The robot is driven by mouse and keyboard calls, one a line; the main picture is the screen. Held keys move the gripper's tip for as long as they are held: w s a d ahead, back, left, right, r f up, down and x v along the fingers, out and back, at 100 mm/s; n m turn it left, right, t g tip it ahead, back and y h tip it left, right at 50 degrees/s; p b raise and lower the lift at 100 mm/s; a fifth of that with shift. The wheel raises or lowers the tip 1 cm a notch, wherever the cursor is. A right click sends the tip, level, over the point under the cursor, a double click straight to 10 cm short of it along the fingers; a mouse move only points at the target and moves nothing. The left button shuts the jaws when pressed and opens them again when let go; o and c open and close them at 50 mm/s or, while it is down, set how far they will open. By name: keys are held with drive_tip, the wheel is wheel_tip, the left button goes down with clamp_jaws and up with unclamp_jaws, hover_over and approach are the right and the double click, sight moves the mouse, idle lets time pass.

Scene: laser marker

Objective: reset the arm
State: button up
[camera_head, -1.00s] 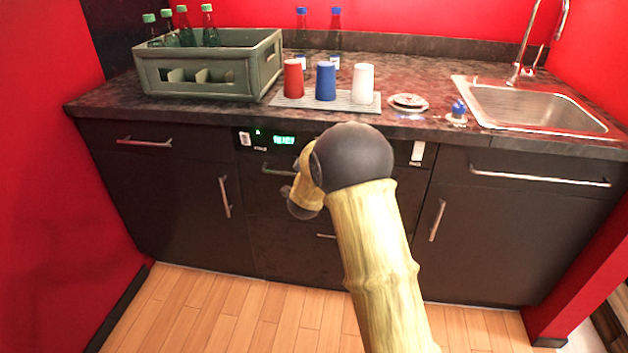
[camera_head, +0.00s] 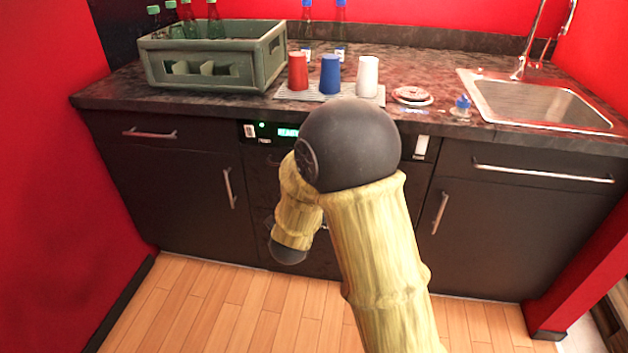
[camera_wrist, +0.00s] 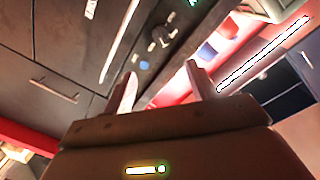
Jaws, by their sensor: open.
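My arm, with its yellow links and dark round joint, stands in front of the counter in the head view. The arm hides my gripper there. In the wrist view my gripper (camera_wrist: 160,88) shows two fingers spread apart. I see nothing held between them. The dark cabinet fronts lie beyond the fingers, tilted in that view.
The counter (camera_head: 425,65) carries a green bottle crate (camera_head: 205,77), red (camera_head: 297,71), blue (camera_head: 330,74) and white (camera_head: 367,76) cups on a mat, small plates (camera_head: 412,95) and a sink (camera_head: 540,103). Dark cabinets stand below. The wooden floor in front looks clear.

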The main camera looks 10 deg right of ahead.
idle(0.4)
drive_tip(key=s+d+f+n+g+y, duration=0.2)
drive_tip(key=s+f+n+g, duration=0.15)
drive_tip(key=s, duration=0.45)
drive_tip(key=s+d+f+n+g+y, duration=0.2)
drive_tip(key=s+n+g, duration=0.3)
drive_tip(key=s, duration=0.3)
drive_tip(key=s+d+f+n+g+y, duration=0.2)
drive_tip(key=s+n+g, duration=0.25)
drive_tip(key=s, duration=0.35)
wheel_tip(320, 180, up, 31)
drive_tip(key=p, duration=3.1)
drive_tip(key=shift+d+g, duration=0.15)
drive_tip(key=shift+g, duration=0.15)
drive_tip(key=shift+f, duration=0.15)
drive_tip(key=shift+d, duration=0.1)
